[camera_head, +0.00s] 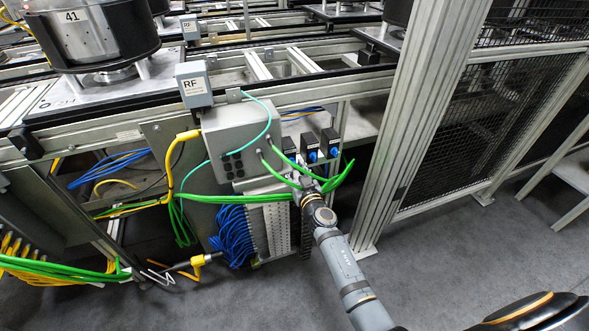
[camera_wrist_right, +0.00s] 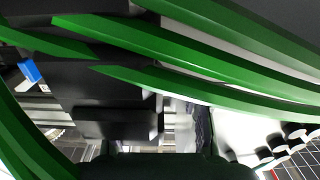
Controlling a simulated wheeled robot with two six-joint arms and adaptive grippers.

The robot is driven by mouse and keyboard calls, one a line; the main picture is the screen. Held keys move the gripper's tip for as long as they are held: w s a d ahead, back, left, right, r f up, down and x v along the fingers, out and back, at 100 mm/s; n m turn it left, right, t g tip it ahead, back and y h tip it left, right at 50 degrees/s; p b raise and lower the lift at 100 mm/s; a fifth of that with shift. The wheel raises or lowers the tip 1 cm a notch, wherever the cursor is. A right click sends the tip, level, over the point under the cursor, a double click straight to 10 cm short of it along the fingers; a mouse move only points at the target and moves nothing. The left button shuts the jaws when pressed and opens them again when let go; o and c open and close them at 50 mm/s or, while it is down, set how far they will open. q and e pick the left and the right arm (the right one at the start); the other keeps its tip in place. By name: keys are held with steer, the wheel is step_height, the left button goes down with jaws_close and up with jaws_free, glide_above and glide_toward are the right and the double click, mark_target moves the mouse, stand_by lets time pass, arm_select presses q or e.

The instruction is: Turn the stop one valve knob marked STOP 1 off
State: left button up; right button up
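Several small black valve boxes with blue knobs hang in a row under the rail in the camera_head view. A middle valve knob (camera_head: 312,156) and a right valve knob (camera_head: 334,152) show blue; the left valve box (camera_head: 289,147) is partly hidden by my gripper and green cables. The labels are too small to read, so I cannot tell which is STOP 1. My right gripper (camera_head: 302,178) is just below the left and middle boxes, among green cables. Its fingers are hidden. In the right wrist view a blue piece (camera_wrist_right: 30,72) shows at the left. My left gripper is out of view.
Thick green cables (camera_wrist_right: 190,60) cross close in front of the right wrist camera. A grey RF box (camera_head: 194,84) and a grey junction box (camera_head: 236,135) stand left of the valves. A metal post (camera_head: 420,110) rises at the right. The floor in front is open.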

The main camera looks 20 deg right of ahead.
jaws_close()
